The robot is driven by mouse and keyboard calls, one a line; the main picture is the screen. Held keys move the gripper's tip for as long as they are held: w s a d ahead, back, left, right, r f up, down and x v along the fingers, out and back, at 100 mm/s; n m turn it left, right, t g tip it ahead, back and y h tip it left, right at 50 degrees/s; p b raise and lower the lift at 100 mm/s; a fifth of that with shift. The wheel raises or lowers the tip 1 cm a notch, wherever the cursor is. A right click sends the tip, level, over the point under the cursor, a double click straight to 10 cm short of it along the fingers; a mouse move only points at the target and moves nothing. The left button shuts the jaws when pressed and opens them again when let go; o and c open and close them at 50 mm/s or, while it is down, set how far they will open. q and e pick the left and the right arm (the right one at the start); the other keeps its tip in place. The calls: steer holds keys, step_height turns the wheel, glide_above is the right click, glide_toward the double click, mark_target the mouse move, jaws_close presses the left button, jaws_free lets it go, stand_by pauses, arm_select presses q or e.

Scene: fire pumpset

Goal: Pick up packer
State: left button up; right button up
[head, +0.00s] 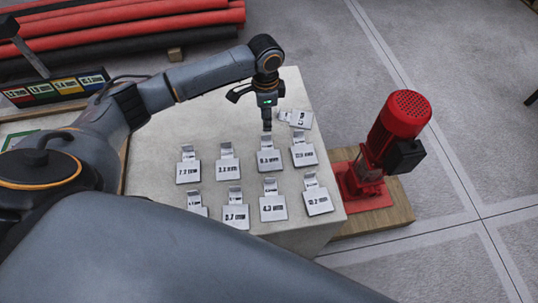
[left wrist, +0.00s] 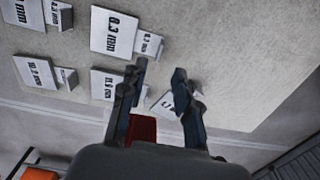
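The packers are small pale metal plates, each standing by a white size card on the table. In the head view, an 8.3 mm card (head: 269,162) with its plate lies just below my left gripper (head: 267,127). A tilted plate with a card (head: 299,117) lies right of the gripper. In the left wrist view, my left gripper (left wrist: 159,76) is open, with its two fingers apart and nothing clearly held. The 8.3 mm card (left wrist: 116,33) is beyond the left finger. A plate (left wrist: 166,103) shows between the fingers, partly hidden by them. My right gripper is not in view.
Several more cards with plates fill the pale table (head: 150,150). A red pump motor (head: 401,117) stands on a wooden base right of the table. Red and black pipes (head: 140,30) lie behind. Open floor is at the right.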

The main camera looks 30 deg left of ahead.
mark_target(266, 135)
arm_select(q)
step_height(266, 135, down, 3)
steer(key=shift+f, duration=0.1)
step_height(266, 135, down, 4)
steer(key=shift+r+p, duration=0.2)
steer(key=shift+p, duration=0.1)
steer(key=shift+f, duration=0.2)
steer(key=shift+s, duration=0.1)
steer(key=c, duration=0.6)
jaws_close()
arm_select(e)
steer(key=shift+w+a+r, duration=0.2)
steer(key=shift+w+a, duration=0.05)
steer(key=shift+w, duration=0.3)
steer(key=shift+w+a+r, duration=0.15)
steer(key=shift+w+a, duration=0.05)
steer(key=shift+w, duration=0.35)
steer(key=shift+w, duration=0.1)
